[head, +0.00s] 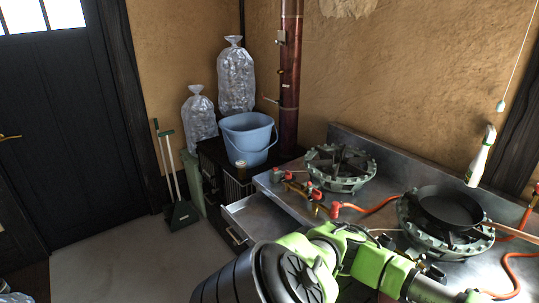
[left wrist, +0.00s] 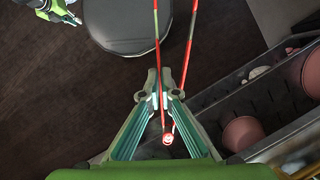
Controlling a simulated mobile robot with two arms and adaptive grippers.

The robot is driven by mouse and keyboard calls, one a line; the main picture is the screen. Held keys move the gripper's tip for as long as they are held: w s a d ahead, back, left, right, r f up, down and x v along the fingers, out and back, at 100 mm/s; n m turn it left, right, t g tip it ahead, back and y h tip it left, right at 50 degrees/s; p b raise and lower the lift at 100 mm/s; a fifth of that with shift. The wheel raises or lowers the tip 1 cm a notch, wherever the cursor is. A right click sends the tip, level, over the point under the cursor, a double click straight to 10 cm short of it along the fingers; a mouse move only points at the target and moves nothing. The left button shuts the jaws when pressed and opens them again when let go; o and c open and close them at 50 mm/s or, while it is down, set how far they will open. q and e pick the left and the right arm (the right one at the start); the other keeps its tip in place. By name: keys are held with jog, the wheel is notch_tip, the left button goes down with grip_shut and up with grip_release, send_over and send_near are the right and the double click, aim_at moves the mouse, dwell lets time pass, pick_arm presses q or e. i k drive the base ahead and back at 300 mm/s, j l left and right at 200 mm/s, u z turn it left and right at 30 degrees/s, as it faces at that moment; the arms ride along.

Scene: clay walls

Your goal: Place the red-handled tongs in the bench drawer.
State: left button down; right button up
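The red-handled tongs (left wrist: 188,52) show in the left wrist view, with two thin red and pale legs running up out of the picture. Their joined end lies between the fingers of my left gripper (left wrist: 158,82), which is closed around one leg near the fingertips. The tongs are not visible in the head view. The bench drawer (head: 262,214) looks pulled out below the bench's left end, partly hidden by my arm. A green gripper, seemingly my right (left wrist: 70,15), shows at the top left of the left wrist view; its opening is unclear.
The steel bench (head: 290,183) carries green burners (head: 340,168), a black pan (head: 450,208) and orange hoses. A blue bucket (head: 248,138) stands left of it.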

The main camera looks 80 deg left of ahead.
aim_at(264, 218)
jog(key=j+u, duration=0.6)
jog(key=u, duration=0.2)
jog(key=i+j+u, duration=0.1)
jog(key=j+u, duration=0.15)
jog(key=u, duration=0.2)
jog(key=i+j, duration=0.15)
jog(key=j, duration=0.25)
jog(key=i+j+u, duration=0.15)
jog(key=j, duration=0.3)
jog(key=i+j, duration=0.25)
jog(key=j, duration=0.15)
jog(key=i+j+u, duration=0.15)
jog(key=j, duration=0.25)
jog(key=i+j, duration=0.25)
jog(key=j+u, duration=0.05)
jog(key=j, duration=0.05)
